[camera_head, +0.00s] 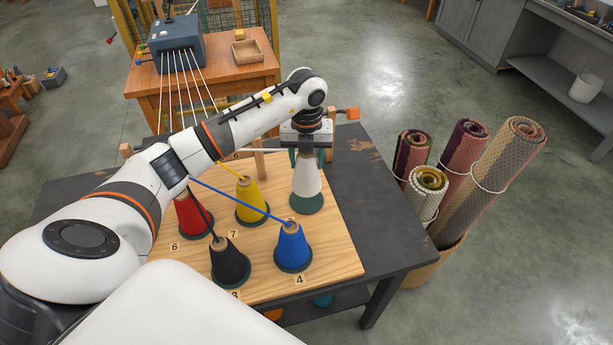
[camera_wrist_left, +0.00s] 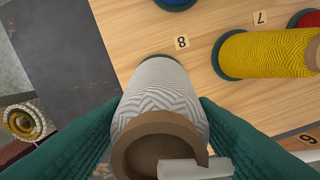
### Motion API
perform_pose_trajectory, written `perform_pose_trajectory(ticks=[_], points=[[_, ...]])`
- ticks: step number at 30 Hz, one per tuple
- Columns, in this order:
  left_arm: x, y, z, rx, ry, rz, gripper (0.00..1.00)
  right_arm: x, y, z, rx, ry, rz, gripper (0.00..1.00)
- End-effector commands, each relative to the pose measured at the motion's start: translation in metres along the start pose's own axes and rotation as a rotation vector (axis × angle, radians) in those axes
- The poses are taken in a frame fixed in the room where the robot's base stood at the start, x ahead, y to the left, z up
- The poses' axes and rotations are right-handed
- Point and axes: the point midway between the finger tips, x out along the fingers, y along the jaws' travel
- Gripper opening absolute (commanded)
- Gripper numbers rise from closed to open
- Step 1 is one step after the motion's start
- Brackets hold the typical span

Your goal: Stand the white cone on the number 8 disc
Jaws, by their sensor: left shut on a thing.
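The white cone (camera_head: 307,178) stands upright at the right side of the wooden board, over a dark green disc (camera_head: 309,205). In the head view its base appears to meet the disc, but I cannot tell if it bears on it. My left gripper (camera_head: 306,156) is shut on the upper part of the cone from above. In the left wrist view the white cone (camera_wrist_left: 158,92) sits between the green fingers (camera_wrist_left: 160,125), its brown top rim towards the camera. The number 8 label (camera_wrist_left: 182,42) lies beside the cone's base. My right gripper is not in view.
Blue (camera_head: 292,246), yellow (camera_head: 250,200), black (camera_head: 229,262) and red (camera_head: 194,214) cones stand close by on the board (camera_head: 335,255). Coloured strands run to some cones. Rolled rugs (camera_head: 490,180) stand right of the dark table (camera_head: 385,240).

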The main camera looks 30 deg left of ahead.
Motion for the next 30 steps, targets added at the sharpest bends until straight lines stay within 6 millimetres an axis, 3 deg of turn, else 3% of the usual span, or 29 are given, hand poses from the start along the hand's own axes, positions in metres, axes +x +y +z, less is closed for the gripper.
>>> perform_pose_trajectory(ticks=[14, 24, 25, 28, 30], points=[[0.052, 0.000, 0.000, 0.003, -0.001, 0.000, 0.09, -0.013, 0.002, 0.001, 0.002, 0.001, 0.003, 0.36], [0.057, 0.000, 0.000, 0.004, 0.002, 0.001, 0.09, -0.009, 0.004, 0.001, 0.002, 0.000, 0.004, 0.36], [0.058, 0.000, 0.000, 0.004, 0.002, 0.000, 0.53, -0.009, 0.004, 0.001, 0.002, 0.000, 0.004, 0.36], [0.057, 0.000, 0.000, 0.004, 0.001, 0.000, 0.69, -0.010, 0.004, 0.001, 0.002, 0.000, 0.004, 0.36], [0.057, 0.000, 0.000, 0.004, 0.001, 0.000, 0.73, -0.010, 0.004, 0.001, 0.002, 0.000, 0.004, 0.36]])
